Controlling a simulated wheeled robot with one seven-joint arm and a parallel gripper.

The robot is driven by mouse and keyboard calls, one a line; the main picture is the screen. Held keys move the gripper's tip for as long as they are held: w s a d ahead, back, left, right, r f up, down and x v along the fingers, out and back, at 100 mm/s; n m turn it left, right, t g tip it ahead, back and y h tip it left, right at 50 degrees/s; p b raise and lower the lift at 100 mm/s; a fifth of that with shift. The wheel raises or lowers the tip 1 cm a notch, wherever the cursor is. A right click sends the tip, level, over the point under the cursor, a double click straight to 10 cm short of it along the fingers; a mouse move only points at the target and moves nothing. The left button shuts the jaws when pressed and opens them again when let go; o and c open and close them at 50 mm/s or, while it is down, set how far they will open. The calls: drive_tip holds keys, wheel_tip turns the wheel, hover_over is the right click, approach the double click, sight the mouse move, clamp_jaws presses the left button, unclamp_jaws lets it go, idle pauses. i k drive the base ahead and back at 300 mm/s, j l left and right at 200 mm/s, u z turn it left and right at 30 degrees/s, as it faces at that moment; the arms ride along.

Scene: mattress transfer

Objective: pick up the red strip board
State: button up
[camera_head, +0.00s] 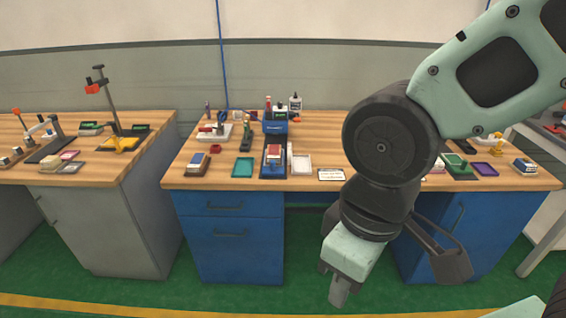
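I cannot tell for sure which item is the red strip board. A small red-topped piece (274,150) lies in a dark blue holder (272,172) on the middle bench; it is too small to make out its kind. A flat reddish piece (69,155) lies on the left bench. My gripper (340,290) hangs in front of the middle bench, below its top and pointing down, apart from these items. Its fingers are seen end-on or hidden, so its opening is unclear. My arm hides part of the bench's right side.
The middle wooden bench top (330,157) has blue cabinets below. The left bench (105,170) carries a stand (108,95). Green floor lies in front.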

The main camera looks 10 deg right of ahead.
sight(274, 151)
drive_tip(key=z, duration=0.4)
drive_tip(key=k+z, duration=0.1)
drive_tip(key=z, duration=0.65)
drive_tip(key=l+z, duration=0.15)
drive_tip(key=z, duration=0.2)
drive_tip(key=j+z, duration=0.25)
drive_tip(key=j, duration=0.4)
drive_tip(key=k+j+z, duration=0.2)
drive_tip(key=j, duration=1.75)
drive_tip(key=k+j, duration=0.1)
drive_tip(key=j, duration=1.15)
drive_tip(key=k+j, duration=0.1)
drive_tip(key=j, duration=1.15)
